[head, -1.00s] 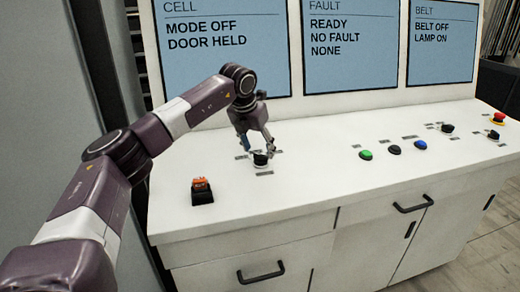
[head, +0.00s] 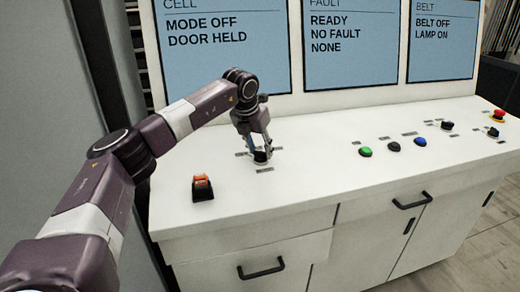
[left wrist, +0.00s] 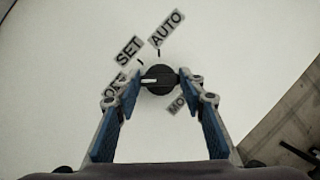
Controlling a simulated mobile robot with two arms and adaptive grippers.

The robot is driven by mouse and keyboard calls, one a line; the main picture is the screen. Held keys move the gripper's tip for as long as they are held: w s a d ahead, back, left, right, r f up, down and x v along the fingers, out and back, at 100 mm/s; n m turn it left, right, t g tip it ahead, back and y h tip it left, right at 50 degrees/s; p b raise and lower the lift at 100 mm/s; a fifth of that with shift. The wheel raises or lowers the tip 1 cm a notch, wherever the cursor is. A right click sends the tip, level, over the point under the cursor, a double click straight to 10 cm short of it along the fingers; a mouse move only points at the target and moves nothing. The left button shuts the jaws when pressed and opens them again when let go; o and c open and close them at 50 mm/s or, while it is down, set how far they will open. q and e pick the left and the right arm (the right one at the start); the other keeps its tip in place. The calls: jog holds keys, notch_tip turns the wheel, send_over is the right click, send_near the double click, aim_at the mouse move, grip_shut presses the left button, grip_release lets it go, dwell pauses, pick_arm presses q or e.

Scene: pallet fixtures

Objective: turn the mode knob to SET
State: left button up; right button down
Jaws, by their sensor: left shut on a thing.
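The mode knob (head: 261,157) is a small black knob on the white console top; it also shows in the left wrist view (left wrist: 160,80). Its white pointer line faces left in the wrist view, towards the partly hidden OFF label (left wrist: 113,86). The SET label (left wrist: 128,50) is up and left of the knob, and the AUTO label (left wrist: 167,29) is above it. My left gripper (head: 259,152) is shut on the knob from above, one finger on each side. The left screen (head: 221,49) reads MODE OFF, DOOR HELD. My right gripper is not in view.
An orange-red rocker switch (head: 202,187) stands on the console at the near left. Green (head: 365,152), black (head: 394,146) and blue (head: 420,141) buttons, further black knobs and a red emergency button (head: 498,115) are to the right. The console (head: 310,170) is clear between them.

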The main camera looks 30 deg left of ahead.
pick_arm(q)
jog(key=shift+r, duration=0.1)
jog(key=m+h+p, duration=0.2)
jog(key=m, duration=0.3)
jog(key=shift+a+r, duration=0.1)
jog(key=shift+a, duration=0.05)
jog(key=shift+w+m+g+h+p, duration=0.1)
jog(key=shift+m+g+h+p, duration=0.3)
jog(key=shift+m, duration=0.45)
jog(key=shift+m+g+h+p, duration=0.1)
jog(key=shift+m+h+p, duration=0.1)
jog(key=shift+m+p, duration=0.5)
jog(key=shift+a+m, duration=0.1)
jog(key=shift+m, duration=0.35)
jog(key=o, duration=1.2)
jog(key=shift+c, duration=0.2)
jog(key=v, duration=1.1)
jog(key=shift+r, duration=0.35)
jog(key=shift+a, duration=0.15)
